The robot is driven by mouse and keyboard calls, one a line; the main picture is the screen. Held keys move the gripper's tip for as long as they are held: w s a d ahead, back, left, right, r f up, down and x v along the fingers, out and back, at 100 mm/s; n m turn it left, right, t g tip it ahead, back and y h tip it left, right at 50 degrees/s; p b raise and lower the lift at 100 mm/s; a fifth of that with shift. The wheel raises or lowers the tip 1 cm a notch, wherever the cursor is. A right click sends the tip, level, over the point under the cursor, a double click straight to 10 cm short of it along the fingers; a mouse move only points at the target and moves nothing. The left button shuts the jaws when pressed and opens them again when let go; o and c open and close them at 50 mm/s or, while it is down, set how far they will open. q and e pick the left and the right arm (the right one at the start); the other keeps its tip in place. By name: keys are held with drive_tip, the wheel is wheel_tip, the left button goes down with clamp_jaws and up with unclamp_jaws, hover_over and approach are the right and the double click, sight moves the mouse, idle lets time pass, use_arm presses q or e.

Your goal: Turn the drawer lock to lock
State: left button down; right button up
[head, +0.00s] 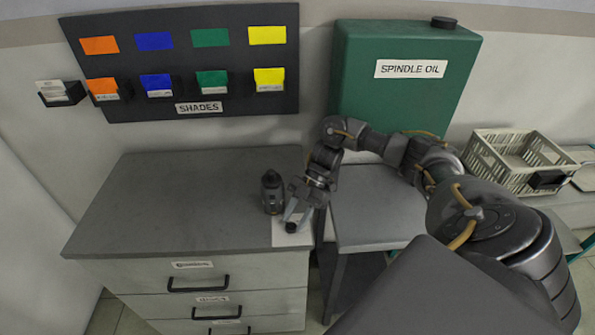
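The drawer cabinet (180,205) stands at the lower left, its drawers shut. A small black knob (290,228), which looks like the drawer lock, sits on a pale plate (290,240) at the front right of the cabinet top. My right gripper (295,216) points down at the knob from behind, its two fingers spread apart. The fingertips are just above or beside the knob; I cannot tell whether they touch it. Which way the lock is turned is too small to read. My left gripper is not in view.
A dark bottle-like object (272,192) stands close to the left of my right gripper. A lower grey surface (375,210) is to the right, with a green spindle oil can (405,100) behind. A shades board (185,60) hangs on the wall. The cabinet top's left is clear.

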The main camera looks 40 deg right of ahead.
drive_tip(key=o, duration=0.3)
drive_tip(key=shift+r, duration=0.1)
drive_tip(key=shift+w+d+r, duration=0.1)
drive_tip(key=shift+d+r, duration=0.1)
drive_tip(key=shift+d, duration=0.05)
drive_tip(key=b+v, duration=0.1)
drive_tip(key=v, duration=0.9)
idle(0.4)
